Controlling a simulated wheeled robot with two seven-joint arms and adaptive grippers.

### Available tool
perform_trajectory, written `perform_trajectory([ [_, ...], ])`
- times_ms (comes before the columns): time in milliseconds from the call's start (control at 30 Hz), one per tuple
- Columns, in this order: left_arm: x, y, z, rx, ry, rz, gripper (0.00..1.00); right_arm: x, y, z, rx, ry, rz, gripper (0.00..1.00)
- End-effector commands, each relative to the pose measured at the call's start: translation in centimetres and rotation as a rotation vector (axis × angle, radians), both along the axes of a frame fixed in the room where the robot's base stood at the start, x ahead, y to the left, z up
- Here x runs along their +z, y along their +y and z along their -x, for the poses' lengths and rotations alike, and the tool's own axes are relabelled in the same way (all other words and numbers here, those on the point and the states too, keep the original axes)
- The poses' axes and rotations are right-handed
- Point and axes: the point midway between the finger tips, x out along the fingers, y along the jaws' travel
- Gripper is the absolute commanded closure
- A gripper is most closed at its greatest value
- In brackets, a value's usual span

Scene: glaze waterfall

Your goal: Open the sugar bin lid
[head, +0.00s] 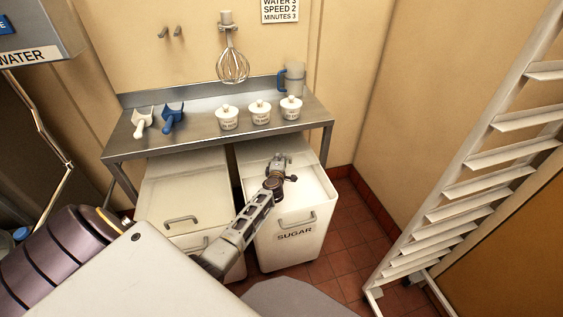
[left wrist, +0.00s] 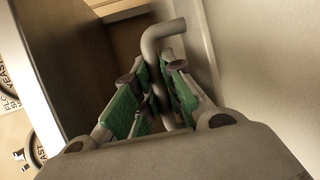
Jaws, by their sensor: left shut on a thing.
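The sugar bin (head: 293,246) stands at the right under the steel table, with SUGAR printed on its front. Its pale lid (head: 258,152) appears raised and tilted back under the table edge. A bright white area, apparently the bin's inside, shows in front of it. My left gripper (head: 281,166) is above the bin by the lid. In the left wrist view, its green-padded fingers (left wrist: 158,95) are shut on the grey bent lid handle (left wrist: 164,32). The pale surface beside the handle (left wrist: 246,60) also shows there. My right gripper is not in view.
A second bin (head: 183,195) stands left of it, lid closed. The steel table (head: 190,138) above holds two scoops (head: 172,118), labelled pots (head: 260,112) and a jug (head: 294,79). A white rack (head: 455,190) stands at right, with free floor (head: 350,235) between.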

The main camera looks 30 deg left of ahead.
Motion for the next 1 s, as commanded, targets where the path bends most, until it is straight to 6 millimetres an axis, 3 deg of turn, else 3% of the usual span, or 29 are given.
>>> perform_trajectory([
  [167, -0.1, -0.1, 0.0, -0.001, 0.001, 0.001, 1.00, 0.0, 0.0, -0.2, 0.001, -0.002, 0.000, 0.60],
  [200, -0.1, -0.1, 0.0, -0.001, 0.001, 0.001, 0.85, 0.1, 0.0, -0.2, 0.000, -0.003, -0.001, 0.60],
  [267, -0.1, -0.1, 0.0, -0.001, 0.001, 0.001, 0.79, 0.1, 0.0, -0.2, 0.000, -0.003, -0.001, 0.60],
  [700, 0.0, -0.1, 0.2, 0.000, 0.000, 0.000, 0.79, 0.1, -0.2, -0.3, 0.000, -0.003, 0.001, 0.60],
  [1000, 0.2, -0.8, 1.5, 0.000, 0.001, 0.000, 0.79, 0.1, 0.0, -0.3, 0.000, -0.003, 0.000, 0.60],
])
